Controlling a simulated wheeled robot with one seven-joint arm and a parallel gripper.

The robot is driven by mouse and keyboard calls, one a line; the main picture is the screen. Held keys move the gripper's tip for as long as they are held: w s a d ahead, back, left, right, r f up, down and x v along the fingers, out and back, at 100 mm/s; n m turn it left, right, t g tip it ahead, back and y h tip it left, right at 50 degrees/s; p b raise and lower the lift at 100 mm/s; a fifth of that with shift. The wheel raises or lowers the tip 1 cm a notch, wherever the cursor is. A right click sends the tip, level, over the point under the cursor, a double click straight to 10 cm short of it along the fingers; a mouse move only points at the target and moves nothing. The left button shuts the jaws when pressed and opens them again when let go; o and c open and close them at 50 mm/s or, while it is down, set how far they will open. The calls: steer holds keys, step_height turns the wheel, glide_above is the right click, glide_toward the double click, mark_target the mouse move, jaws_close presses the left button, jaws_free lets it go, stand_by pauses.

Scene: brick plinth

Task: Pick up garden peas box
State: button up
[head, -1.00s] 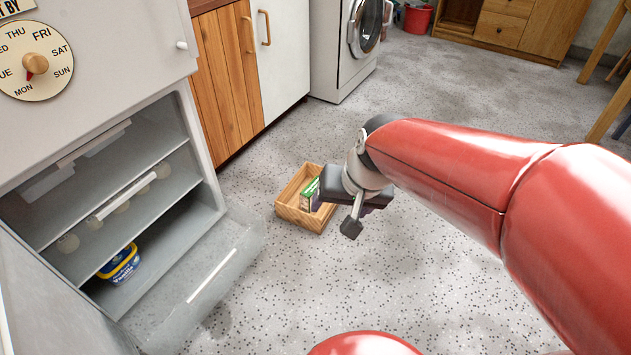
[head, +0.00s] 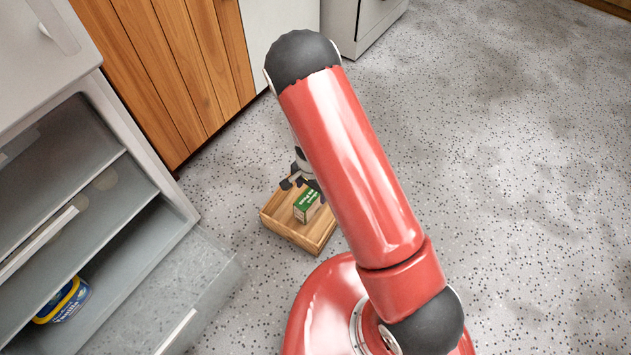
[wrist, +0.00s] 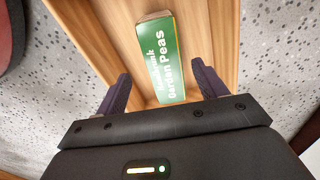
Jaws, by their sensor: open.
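The green and white garden peas box (head: 306,204) is in a shallow wooden crate (head: 284,229) on the floor. In the wrist view the peas box (wrist: 162,58) shows its "Garden Peas" lettering, with the crate's wooden floor (wrist: 208,40) around it. My gripper (head: 298,183) is above the crate, partly hidden by my red arm in the head view. In the wrist view my gripper (wrist: 162,90) is open and empty, its fingers apart on either side of the box's near end. I cannot tell the height between fingertips and box.
An open fridge (head: 150,185) stands at the left, its door reaching out near the crate. A yellow and blue tub (head: 62,301) is on its lower shelf. Wooden and white cabinets (head: 175,70) stand behind. The speckled floor (head: 520,170) at the right is clear.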

steer(key=f, duration=0.2)
steer(key=f+b, duration=0.1)
steer(key=f, duration=0.2)
steer(key=w+f+b, duration=0.1)
steer(key=f, duration=0.2)
steer(key=shift+f, duration=0.2)
steer(key=c, duration=1.3)
